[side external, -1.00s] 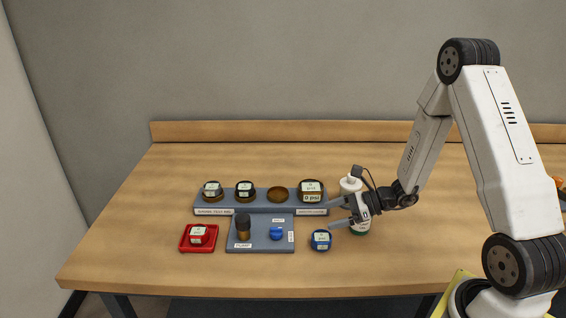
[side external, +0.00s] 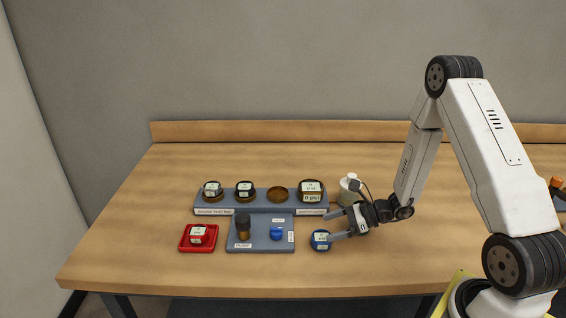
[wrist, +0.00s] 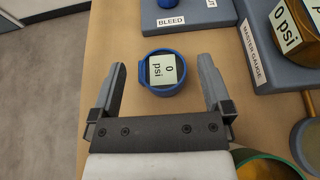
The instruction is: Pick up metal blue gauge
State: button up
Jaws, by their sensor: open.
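The blue gauge (side external: 321,240) stands on the table, right of the grey pump board. It is round with a pale face. In the wrist view the blue gauge (wrist: 162,74) reads "0 psi" and lies ahead of and between my two fingers. In the wrist view my gripper (wrist: 162,78) has a finger on either side of the gauge, with clear gaps to both. I cannot tell from these views how high the fingertips are.
A grey rack (side external: 262,209) holds several gauges, one labelled "0 psi" (side external: 311,191), and an empty socket (side external: 278,195). A pump board (side external: 262,245) carries a pump (side external: 243,228) and blue bleed knob (side external: 277,233). A red tray (side external: 186,247) holds another gauge. A white bottle (side external: 349,184) stands behind my gripper.

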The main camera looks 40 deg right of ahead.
aim_at(324, 236)
jog(key=shift+f, duration=1.65)
jog(key=shift+x, duration=1.45)
jog(key=shift+r, duration=0.1)
jog(key=c, duration=1.2)
jog(key=shift+w+r, duration=0.1)
jog(key=shift+r, duration=0.05)
jog(key=shift+r, duration=4.9)
